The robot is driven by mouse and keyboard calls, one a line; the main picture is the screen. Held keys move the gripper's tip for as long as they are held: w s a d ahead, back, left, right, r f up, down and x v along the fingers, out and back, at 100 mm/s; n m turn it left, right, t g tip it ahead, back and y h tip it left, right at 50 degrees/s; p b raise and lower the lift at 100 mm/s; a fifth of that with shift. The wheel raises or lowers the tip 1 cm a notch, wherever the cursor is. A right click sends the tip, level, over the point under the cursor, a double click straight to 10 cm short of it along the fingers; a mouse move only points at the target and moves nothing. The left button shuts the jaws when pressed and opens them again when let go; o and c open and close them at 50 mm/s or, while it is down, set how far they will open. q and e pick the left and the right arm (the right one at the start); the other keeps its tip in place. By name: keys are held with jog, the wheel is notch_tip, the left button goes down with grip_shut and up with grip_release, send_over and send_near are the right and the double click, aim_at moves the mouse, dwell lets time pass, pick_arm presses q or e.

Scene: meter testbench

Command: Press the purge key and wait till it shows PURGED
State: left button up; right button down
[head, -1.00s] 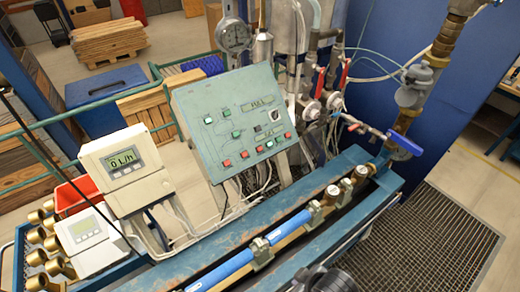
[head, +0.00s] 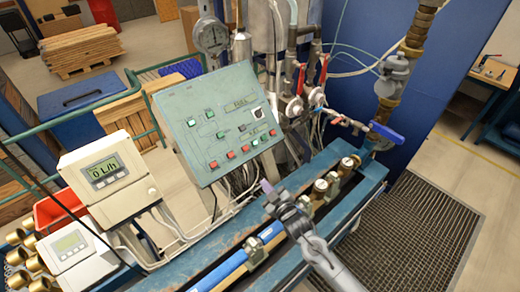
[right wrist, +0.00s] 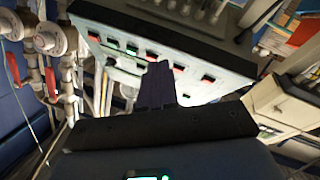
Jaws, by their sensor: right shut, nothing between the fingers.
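The green control panel (head: 222,92) stands tilted behind the blue bench rail. It carries green and red keys, a dark knob (head: 258,113) and a small display (head: 240,103) whose text is too small to read. I cannot tell which one is the purge key. My right gripper (head: 267,188) is shut and empty, in front of and below the panel, apart from it in the head view. In the right wrist view its purple-tinted fingers (right wrist: 157,72) overlap the key row (right wrist: 150,56). My left gripper is not in view.
A grey meter reading 0 L/h (head: 106,172) stands left of the panel, with a second meter (head: 72,245) below it. Red-handled valves (head: 302,80) and pipes stand right of the panel. A blue pipe (head: 222,273) lies along the bench rail. A floor grate (head: 430,225) is at right.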

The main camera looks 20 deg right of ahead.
aim_at(246, 149)
jog(key=w+r+t, duration=0.1)
jog(key=w+r, duration=0.2)
jog(key=r, duration=0.3)
jog(key=w+d+r+t, duration=0.1)
jog(key=w+r, duration=0.2)
jog(key=r, duration=0.3)
jog(key=shift+w+d, duration=0.15)
jog(key=shift+w, duration=0.15)
jog(key=shift+f, duration=0.1)
jog(key=w+f+b, duration=0.2)
jog(key=b, duration=0.1)
jog(key=w+a+f+b, duration=0.1)
jog(key=w+f+b, duration=0.1)
jog(key=b, duration=0.1)
jog(key=w+a+f+b, duration=0.1)
jog(key=w+b, duration=0.1)
jog(key=b, duration=0.1)
jog(key=shift+w+f+b, duration=0.1)
jog(key=shift+f+b, duration=0.25)
jog(key=shift+f, duration=0.05)
dwell(1.0)
